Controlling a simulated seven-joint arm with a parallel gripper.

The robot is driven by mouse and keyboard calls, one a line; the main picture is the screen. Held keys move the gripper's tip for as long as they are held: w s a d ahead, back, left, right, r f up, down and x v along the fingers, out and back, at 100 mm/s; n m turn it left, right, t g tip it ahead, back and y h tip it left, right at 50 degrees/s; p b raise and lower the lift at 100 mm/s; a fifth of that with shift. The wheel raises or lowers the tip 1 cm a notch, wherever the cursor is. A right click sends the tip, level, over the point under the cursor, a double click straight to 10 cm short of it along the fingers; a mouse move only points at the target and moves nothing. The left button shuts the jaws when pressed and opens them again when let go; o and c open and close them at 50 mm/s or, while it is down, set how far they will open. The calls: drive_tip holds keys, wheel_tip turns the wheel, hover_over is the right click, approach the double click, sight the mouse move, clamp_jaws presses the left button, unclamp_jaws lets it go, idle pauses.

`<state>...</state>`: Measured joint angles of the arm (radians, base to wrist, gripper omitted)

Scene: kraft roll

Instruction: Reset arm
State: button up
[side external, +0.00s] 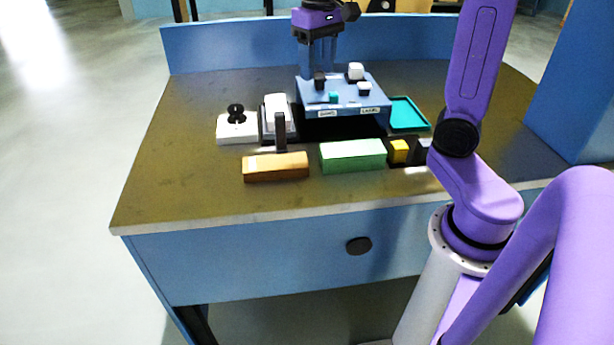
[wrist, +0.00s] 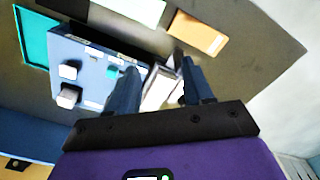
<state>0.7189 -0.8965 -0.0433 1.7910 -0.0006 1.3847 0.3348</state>
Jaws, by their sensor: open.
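My gripper (side external: 318,70) is above the back of a blue labelled stand (side external: 345,95) on the table, with its fingers pointing down. In the wrist view, my gripper (wrist: 158,72) has its two fingers apart with nothing held between them. A white block-like item (wrist: 160,88) shows beyond the gap, lower down and apart from the fingers. The stand (wrist: 85,62) lies to the left in that view. Whether the fingertips clear the stand top by much cannot be told.
Small white, black and teal pieces sit on the stand. In front are an orange-brown block (side external: 275,167), a green block (side external: 352,156) and a yellow cube (side external: 399,151). A teal tray (side external: 407,114) is right; a black-knobbed white device (side external: 236,125) is left. The table's left side is clear.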

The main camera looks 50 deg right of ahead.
drive_tip(key=s+a+f+n, duration=0.4)
drive_tip(key=s+f+n, duration=0.2)
drive_tip(key=s, duration=0.5)
drive_tip(key=s+a+f+n, duration=0.5)
drive_tip(key=s+n, duration=0.3)
drive_tip(key=s, duration=0.2)
drive_tip(key=shift+s+f, duration=0.4)
drive_tip(key=shift+f, duration=0.2)
